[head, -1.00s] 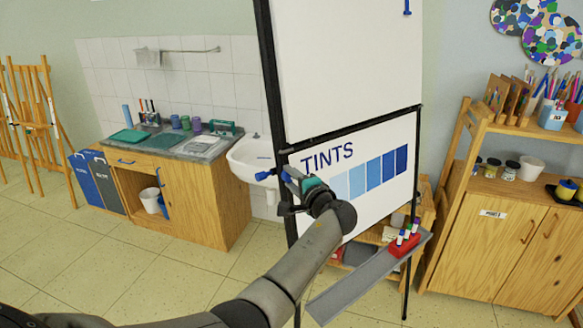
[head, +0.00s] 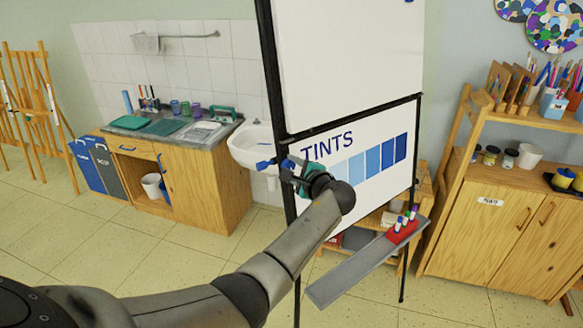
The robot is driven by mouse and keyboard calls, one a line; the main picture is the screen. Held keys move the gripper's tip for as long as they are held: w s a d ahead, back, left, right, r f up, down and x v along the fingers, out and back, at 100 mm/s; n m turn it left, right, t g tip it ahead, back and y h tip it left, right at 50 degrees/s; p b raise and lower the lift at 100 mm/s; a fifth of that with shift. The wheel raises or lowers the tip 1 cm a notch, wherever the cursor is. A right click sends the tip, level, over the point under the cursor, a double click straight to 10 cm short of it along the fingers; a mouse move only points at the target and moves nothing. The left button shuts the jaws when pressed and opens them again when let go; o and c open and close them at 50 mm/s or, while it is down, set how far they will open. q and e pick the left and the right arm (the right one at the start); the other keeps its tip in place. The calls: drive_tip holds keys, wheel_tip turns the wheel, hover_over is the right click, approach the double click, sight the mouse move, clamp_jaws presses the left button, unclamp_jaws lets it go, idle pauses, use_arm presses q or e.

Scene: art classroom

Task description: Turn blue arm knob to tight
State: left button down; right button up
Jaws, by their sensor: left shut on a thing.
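The flip-chart stand (head: 275,75) has a black frame, a blank white sheet and a lower white panel (head: 370,155) reading "TINTS" with blue swatches. A blue knob (head: 265,164) sticks out to the left of its left post, at the height of the lower panel's upper corner. My left gripper (head: 289,170) is at that post and shut on a blue part there, seemingly the knob's near portion. The fingers and wrist hide much of the grip, and I cannot read the knob's angle. My right gripper is not in view.
A grey ledge (head: 350,274) with a red marker holder (head: 401,232) juts out below the panel, right of my forearm. A white sink (head: 250,145) and wooden counter (head: 200,190) stand behind on the left. A wooden shelf cabinet (head: 480,235) stands right.

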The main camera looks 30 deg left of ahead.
use_arm(q)
drive_tip(key=shift+c, duration=2.2)
unclamp_jaws()
drive_tip(key=shift+s+d, duration=0.1)
drive_tip(key=b+v, duration=0.2)
drive_tip(key=v, duration=1.3)
drive_tip(key=shift+r, duration=0.1)
